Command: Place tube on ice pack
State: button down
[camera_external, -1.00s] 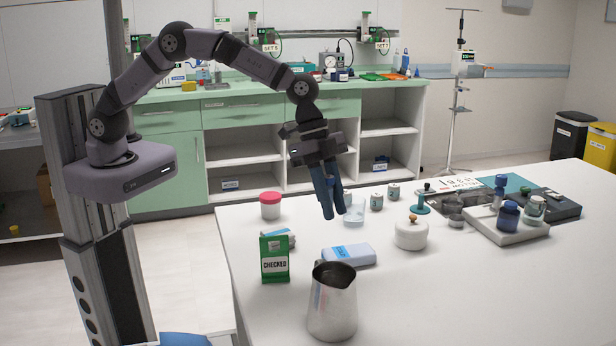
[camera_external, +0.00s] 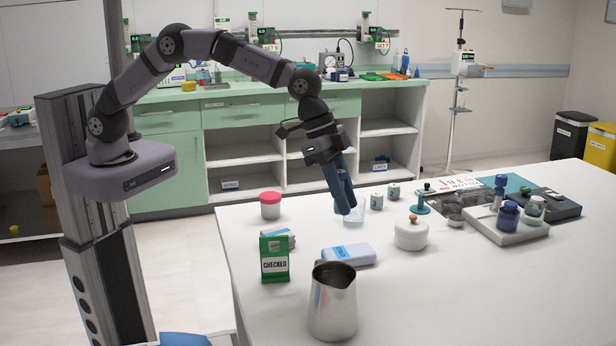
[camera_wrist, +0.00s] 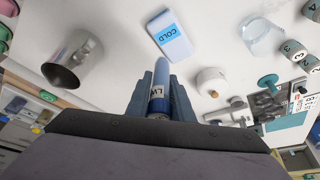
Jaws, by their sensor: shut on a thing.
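My gripper (camera_external: 343,202) is shut on a blue tube. In the wrist view the tube (camera_wrist: 160,85), with a white label, stands between the fingers and points away from the camera. In the external view I cannot tell the tube from the blue fingers. The ice pack (camera_external: 349,254) is a pale blue-white block lying flat on the table, lower than my gripper and nearer the camera. It also shows in the wrist view (camera_wrist: 168,34), with a blue label reading COLD, beyond the tube's tip. The tube appears apart from it.
A steel jug (camera_external: 332,303) and a green CHECKED packet (camera_external: 274,262) stand near the ice pack. A white lidded pot (camera_external: 411,235) is to its right. The table's right front is clear.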

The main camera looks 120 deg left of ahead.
jog(key=shift+f+p, duration=1.55)
jog(key=shift+f, duration=3.45)
jog(key=shift+f, duration=0.1)
jog(key=shift+f, duration=0.15)
jog(key=c, duration=1.6)
grip_release()
jog(key=shift+o, duration=0.2)
jog(key=shift+s+r, duration=0.15)
jog(key=shift+r, duration=0.6)
jog(key=b+v, duration=0.3)
jog(key=v, duration=0.8)
